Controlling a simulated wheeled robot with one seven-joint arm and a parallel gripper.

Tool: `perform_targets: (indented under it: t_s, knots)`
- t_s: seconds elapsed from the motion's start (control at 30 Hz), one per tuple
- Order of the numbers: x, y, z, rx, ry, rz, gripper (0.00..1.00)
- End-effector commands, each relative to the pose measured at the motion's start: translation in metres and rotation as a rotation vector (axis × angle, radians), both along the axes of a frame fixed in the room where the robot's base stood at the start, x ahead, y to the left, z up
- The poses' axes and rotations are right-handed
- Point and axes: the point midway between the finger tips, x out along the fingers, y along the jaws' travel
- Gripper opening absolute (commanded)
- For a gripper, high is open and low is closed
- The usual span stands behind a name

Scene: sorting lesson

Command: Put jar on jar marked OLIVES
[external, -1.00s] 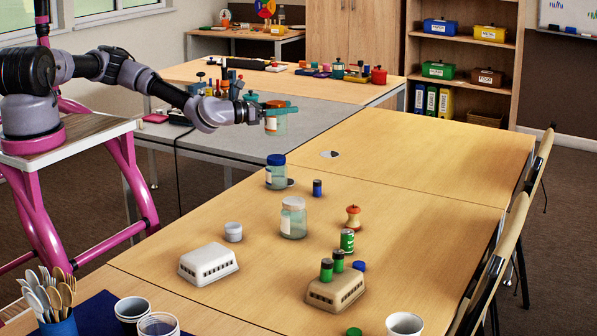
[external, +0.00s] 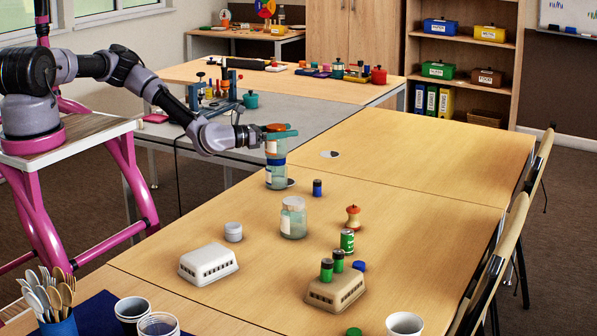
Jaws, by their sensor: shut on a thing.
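My gripper (external: 283,135) is shut on a jar (external: 275,147) with an orange lid, its teal fingers around the upper part. The held jar is upright, directly above a blue-lidded glass jar (external: 277,178) with a pale label. Its bottom is at or very near the blue lid; I cannot tell whether they touch. Another glass jar (external: 293,221) with a whitish lid and pale label stands nearer the camera on the table. The writing on the labels is too small to read, so I cannot tell which jar is marked OLIVES.
The far right of the table is clear.

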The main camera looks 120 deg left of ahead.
Motion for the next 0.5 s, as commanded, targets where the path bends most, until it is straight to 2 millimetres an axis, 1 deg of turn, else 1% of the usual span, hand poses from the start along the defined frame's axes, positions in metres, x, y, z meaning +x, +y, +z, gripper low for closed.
perform_targets:
  t_s: [0.2,0.23,0.27,0.3,0.5]
  knots:
    - [0.0002,-0.0002,-0.0028,0.000,0.000,0.000,0.05]
    - [0.0001,-0.0002,-0.0027,-0.001,0.001,0.000,0.82]
    - [0.0001,-0.0002,-0.0026,-0.001,0.000,0.000,0.93]
    - [0.0001,-0.0002,-0.0025,-0.001,0.000,0.000,1.00]
    - [0.0000,-0.0001,-0.0023,-0.001,-0.001,0.000,1.00]
